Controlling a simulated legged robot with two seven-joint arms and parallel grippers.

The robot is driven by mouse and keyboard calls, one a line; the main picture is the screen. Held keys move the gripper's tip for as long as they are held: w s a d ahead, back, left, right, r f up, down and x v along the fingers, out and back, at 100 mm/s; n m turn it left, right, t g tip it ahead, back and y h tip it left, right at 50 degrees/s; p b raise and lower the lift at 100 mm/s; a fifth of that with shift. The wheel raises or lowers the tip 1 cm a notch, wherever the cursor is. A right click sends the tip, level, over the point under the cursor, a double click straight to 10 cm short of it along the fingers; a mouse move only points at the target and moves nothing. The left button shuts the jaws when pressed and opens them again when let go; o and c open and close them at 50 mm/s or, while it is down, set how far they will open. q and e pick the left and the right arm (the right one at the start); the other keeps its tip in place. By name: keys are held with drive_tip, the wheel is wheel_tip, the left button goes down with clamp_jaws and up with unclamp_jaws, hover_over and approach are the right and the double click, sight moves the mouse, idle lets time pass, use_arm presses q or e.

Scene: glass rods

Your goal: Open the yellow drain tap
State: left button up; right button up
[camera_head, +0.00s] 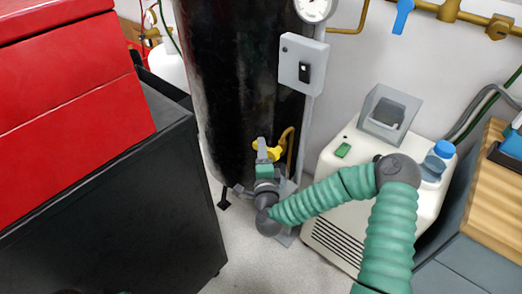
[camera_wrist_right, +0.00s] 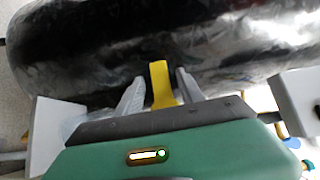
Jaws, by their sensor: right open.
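The yellow drain tap (camera_head: 274,153) is low on the front of a tall black tank (camera_head: 237,90), with a brass-coloured pipe beside it. My right gripper (camera_head: 262,149) is at the tap, partly covering it in the head view. In the right wrist view the yellow tap handle (camera_wrist_right: 160,84) stands up between the two grey fingers of my right gripper (camera_wrist_right: 160,80). The fingers are apart, with a gap on each side of the handle. The base of the handle is hidden behind the gripper body.
A red tool chest (camera_head: 75,100) on a dark cabinet (camera_head: 110,215) stands at the left. A white machine (camera_head: 335,170) stands close right of the tank. A grey switch box (camera_head: 303,64) and gauge (camera_head: 314,8) are above the tap. Some floor (camera_head: 245,265) is clear.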

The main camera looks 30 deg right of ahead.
drive_tip(key=shift+x, duration=0.85)
drive_tip(key=shift+c, duration=0.3)
clamp_jaws()
drive_tip(key=shift+s+a+f, duration=0.1)
drive_tip(key=shift+f, duration=0.05)
idle(0.4)
